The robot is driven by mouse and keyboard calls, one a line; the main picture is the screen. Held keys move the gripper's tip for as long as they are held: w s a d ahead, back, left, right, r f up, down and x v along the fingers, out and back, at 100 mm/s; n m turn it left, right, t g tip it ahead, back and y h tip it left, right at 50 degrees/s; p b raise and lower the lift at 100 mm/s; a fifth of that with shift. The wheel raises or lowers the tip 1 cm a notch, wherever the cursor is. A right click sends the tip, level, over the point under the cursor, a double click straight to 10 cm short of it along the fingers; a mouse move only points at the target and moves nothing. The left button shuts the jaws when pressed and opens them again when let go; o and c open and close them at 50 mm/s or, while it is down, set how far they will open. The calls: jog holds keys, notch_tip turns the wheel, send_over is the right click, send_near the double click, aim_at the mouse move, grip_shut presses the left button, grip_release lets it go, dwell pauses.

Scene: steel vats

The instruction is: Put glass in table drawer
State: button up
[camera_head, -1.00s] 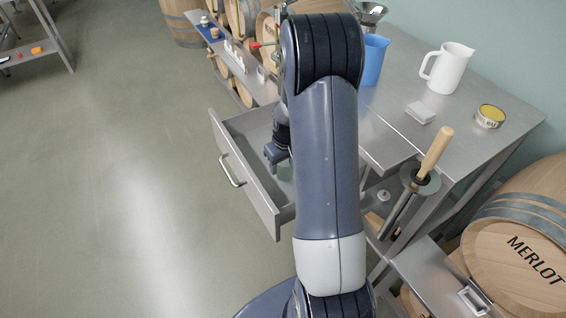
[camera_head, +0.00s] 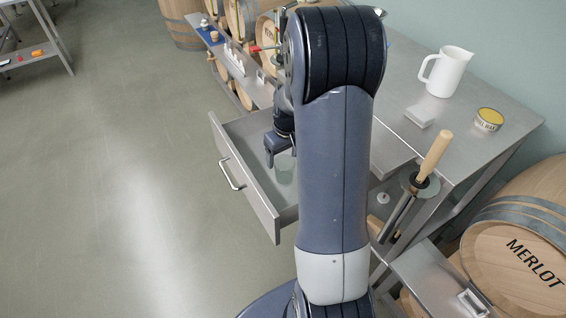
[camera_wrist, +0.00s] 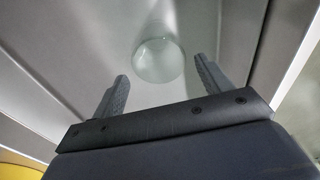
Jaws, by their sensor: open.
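The table drawer (camera_head: 262,213) is pulled open from the steel table (camera_head: 400,87). A clear glass (camera_head: 285,168) stands in the drawer, partly hidden by my arm in the head view. In the wrist view the glass (camera_wrist: 158,60) is ahead of the fingertips on the drawer floor, apart from both fingers. My gripper (camera_wrist: 162,70) is open and empty, with its two fingers spread. In the head view my gripper (camera_head: 272,152) is over the drawer, just left of and above the glass.
A white pitcher (camera_head: 448,72), a yellow-topped tin (camera_head: 489,119) and a small white block (camera_head: 421,112) are on the table. A wooden-handled tool (camera_head: 434,155) hangs at its front edge. A Merlot barrel (camera_head: 525,250) lies at right. The floor at left is clear.

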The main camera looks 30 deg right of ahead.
notch_tip(320, 180, up, 6)
jog(key=shift+s, duration=0.4)
dwell(1.1)
